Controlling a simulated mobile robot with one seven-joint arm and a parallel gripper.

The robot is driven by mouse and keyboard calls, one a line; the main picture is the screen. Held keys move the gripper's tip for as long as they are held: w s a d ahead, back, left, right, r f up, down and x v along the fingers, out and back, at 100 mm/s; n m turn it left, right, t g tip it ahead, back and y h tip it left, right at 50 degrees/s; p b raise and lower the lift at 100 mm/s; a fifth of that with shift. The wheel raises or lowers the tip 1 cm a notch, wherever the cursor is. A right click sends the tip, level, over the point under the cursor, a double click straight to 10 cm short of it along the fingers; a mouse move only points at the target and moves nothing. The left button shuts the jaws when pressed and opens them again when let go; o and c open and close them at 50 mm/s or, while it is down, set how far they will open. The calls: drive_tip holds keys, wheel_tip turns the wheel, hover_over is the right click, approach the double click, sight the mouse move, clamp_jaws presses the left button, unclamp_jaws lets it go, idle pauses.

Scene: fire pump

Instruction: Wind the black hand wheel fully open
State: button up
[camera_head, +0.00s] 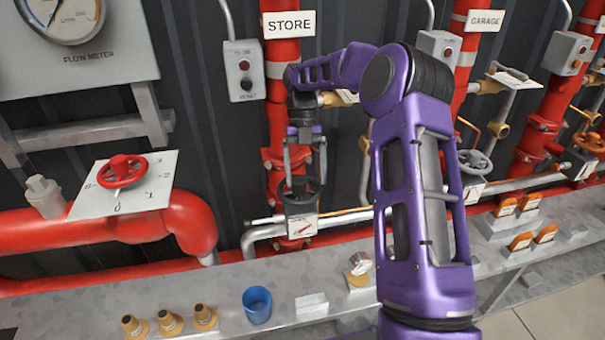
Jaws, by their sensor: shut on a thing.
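The black hand wheel (300,196) sits on the red riser pipe under the STORE sign, left of centre in the head camera view. A small white plate with a red pointer (303,226) is just below it. My gripper (303,180) reaches down from above, with its fingers at the wheel. It is shut on the wheel's rim. The fingers and the wheel are small here, and the gripper hides part of the rim.
A red hand wheel (123,170) with a numbered plate is on the left pipe. A grey hand wheel (474,162) is right of my purple arm. Brass fittings (168,322) and a blue cup (257,304) stand on the grey bench (225,285). A grey switch box (243,70) hangs beside the riser.

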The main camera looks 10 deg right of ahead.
drive_tip(key=a+n, duration=0.1)
drive_tip(key=a+n+h, duration=0.1)
drive_tip(key=shift+r+n, duration=0.2)
drive_tip(key=shift+n, duration=0.2)
clamp_jaws()
drive_tip(key=shift+w+a+f+n, duration=0.15)
drive_tip(key=shift+w+n, duration=0.05)
drive_tip(key=shift+n, duration=0.2)
drive_tip(key=shift+f+n, duration=0.1)
drive_tip(key=shift+n, duration=0.3)
drive_tip(key=shift+f+n+t+h, duration=0.1)
drive_tip(key=shift+n+t+h, duration=0.3)
drive_tip(key=shift+n, duration=0.5)
drive_tip(key=shift+w, duration=0.1)
drive_tip(key=shift+h, duration=0.3)
drive_tip(key=o, duration=0.7)
unclamp_jaws()
